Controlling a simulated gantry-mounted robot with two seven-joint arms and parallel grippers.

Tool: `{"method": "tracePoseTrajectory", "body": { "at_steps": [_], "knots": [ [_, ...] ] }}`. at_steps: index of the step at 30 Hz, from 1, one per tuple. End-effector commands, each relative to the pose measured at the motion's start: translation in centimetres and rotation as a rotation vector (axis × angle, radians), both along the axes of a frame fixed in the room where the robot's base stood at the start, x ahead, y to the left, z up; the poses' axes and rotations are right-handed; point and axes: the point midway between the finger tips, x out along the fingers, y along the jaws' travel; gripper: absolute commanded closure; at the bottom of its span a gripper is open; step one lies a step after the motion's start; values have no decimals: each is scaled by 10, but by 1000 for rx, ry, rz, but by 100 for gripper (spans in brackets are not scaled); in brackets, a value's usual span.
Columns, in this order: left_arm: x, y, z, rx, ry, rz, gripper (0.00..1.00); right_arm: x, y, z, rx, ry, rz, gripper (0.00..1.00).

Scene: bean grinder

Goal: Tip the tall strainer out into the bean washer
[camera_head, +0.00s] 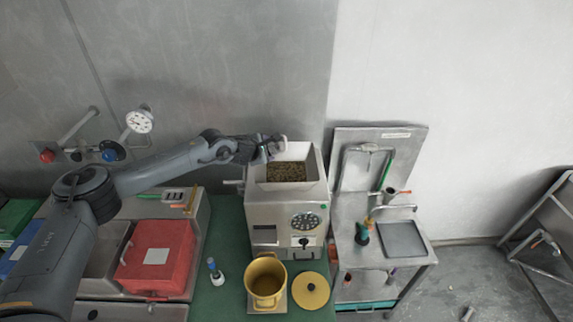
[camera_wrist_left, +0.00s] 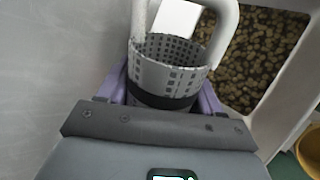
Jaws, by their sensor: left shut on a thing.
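The tall strainer (camera_wrist_left: 160,73) is a pale grey perforated cylinder with a dark band and a thick white looped handle. In the left wrist view it sits between the purple fingers of my left gripper (camera_wrist_left: 160,92), which is shut on it. Its visible inner wall is bare; its bottom is hidden. In the head view my left gripper (camera_head: 268,150) is at the back left rim of the hopper on the steel machine (camera_head: 262,213), apparently the bean washer. The strainer is mostly hidden there. Brown beans (camera_head: 287,172) lie in the hopper, also in the wrist view (camera_wrist_left: 262,50).
A yellow pot (camera_head: 265,283) and a round yellow lid (camera_head: 310,290) are in front of the machine. A red box (camera_head: 157,256) stands to the left, and a steel sink stand (camera_head: 403,238) to the right. The wall is close behind the hopper.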

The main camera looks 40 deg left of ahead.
Motion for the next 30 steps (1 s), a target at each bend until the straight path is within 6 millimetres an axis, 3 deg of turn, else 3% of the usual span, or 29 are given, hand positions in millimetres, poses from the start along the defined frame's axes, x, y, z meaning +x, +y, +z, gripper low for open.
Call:
{"method": "tracePoseTrajectory", "body": {
  "at_steps": [30],
  "knots": [
    [3, -4, 0, 116, 73, 0, 84, 0, 2, 13, 11, 0, -6, 0]
  ]
}}
